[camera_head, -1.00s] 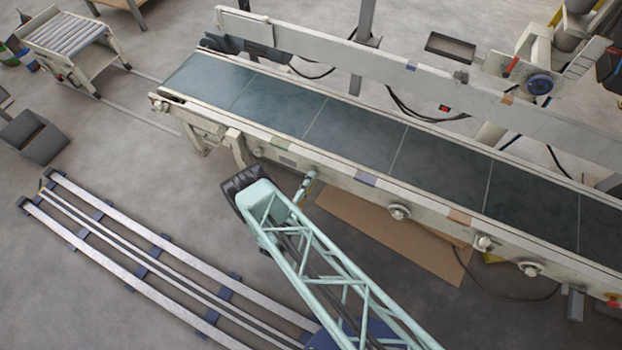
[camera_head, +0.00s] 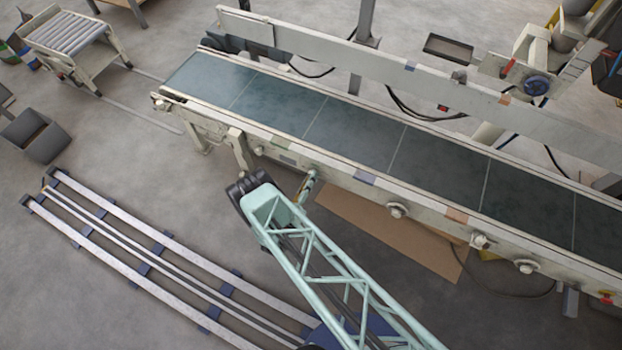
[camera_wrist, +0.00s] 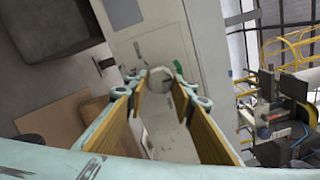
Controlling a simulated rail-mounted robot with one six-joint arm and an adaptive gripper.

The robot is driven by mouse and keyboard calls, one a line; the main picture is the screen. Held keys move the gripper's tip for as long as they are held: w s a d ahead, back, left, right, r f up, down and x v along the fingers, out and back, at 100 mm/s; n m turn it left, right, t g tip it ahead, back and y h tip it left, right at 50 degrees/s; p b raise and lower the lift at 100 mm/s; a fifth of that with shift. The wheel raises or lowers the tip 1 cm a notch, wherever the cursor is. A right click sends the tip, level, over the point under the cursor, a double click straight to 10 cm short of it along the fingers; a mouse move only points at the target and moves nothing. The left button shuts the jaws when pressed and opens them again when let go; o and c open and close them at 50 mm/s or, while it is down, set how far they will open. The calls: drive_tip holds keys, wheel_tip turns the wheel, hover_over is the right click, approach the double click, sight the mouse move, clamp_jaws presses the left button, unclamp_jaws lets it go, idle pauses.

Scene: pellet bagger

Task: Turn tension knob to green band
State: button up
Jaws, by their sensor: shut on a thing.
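In the wrist view, the two fingers of my gripper (camera_wrist: 160,78) reach forward with their yellow inner pads facing each other. In the head view, a small teal part of my gripper or wrist (camera_head: 307,187) shows against the near side of the conveyor (camera_head: 345,176); the held knob is hidden there.
Several other round fittings, one of them a pale knob (camera_head: 397,210), stick out along the conveyor's near side. A brown sheet (camera_head: 400,235) lies on the floor below. Floor rails (camera_head: 150,260) run at the lower left. A roller stand (camera_head: 66,38) stands at the upper left.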

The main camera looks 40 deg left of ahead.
drive_tip(key=o, duration=0.8)
drive_tip(key=shift+o, duration=0.2)
drive_tip(key=shift+s, duration=0.15)
drive_tip(key=s+d, duration=0.2)
drive_tip(key=s, duration=0.9)
drive_tip(key=shift+s, duration=0.3)
idle(0.5)
